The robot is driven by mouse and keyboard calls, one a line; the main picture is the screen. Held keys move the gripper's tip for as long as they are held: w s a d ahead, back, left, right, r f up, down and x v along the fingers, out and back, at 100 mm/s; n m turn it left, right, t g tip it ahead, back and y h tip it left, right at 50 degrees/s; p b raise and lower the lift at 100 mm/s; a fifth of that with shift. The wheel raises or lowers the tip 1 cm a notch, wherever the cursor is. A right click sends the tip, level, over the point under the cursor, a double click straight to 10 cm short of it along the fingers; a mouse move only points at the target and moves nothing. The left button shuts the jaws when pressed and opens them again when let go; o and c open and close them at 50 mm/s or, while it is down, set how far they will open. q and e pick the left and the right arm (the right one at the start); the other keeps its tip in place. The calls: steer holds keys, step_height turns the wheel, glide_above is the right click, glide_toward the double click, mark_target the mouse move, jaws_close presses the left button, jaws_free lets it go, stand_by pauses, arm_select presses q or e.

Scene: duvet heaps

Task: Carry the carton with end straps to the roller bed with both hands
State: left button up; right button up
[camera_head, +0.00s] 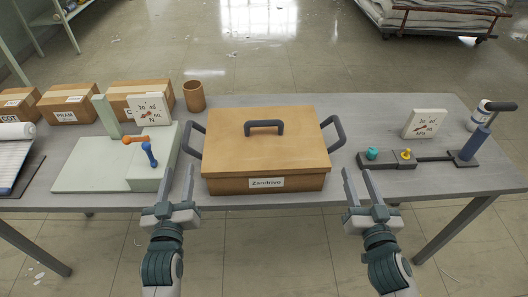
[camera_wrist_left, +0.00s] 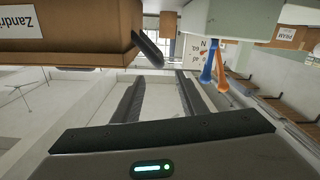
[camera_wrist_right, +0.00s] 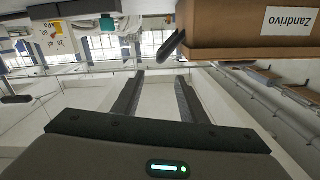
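The carton with end straps (camera_head: 265,165) is a brown box with a lid, a dark top handle and a label on its front. It sits on the grey table, with a dark strap loop at its left end (camera_head: 190,140) and another at its right end (camera_head: 334,132). My left gripper (camera_head: 175,187) is open and empty in front of the carton's left end; the left strap shows in the left wrist view (camera_wrist_left: 148,48). My right gripper (camera_head: 361,187) is open and empty in front of the right end; the right strap shows in the right wrist view (camera_wrist_right: 171,45). I cannot make out a roller bed.
A pale green fixture (camera_head: 110,165) with orange and blue levers stands left of the carton. A dark device with knobs (camera_head: 390,160) and a gauge card (camera_head: 425,123) stand to the right. A brown cup (camera_head: 194,96) and several cartons (camera_head: 68,103) line the back left. A wheeled cart (camera_head: 440,18) stands beyond.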

mark_target(186, 128)
arm_select(q)
steer(key=shift+w, duration=0.1)
arm_select(e)
steer(key=shift+w, duration=0.15)
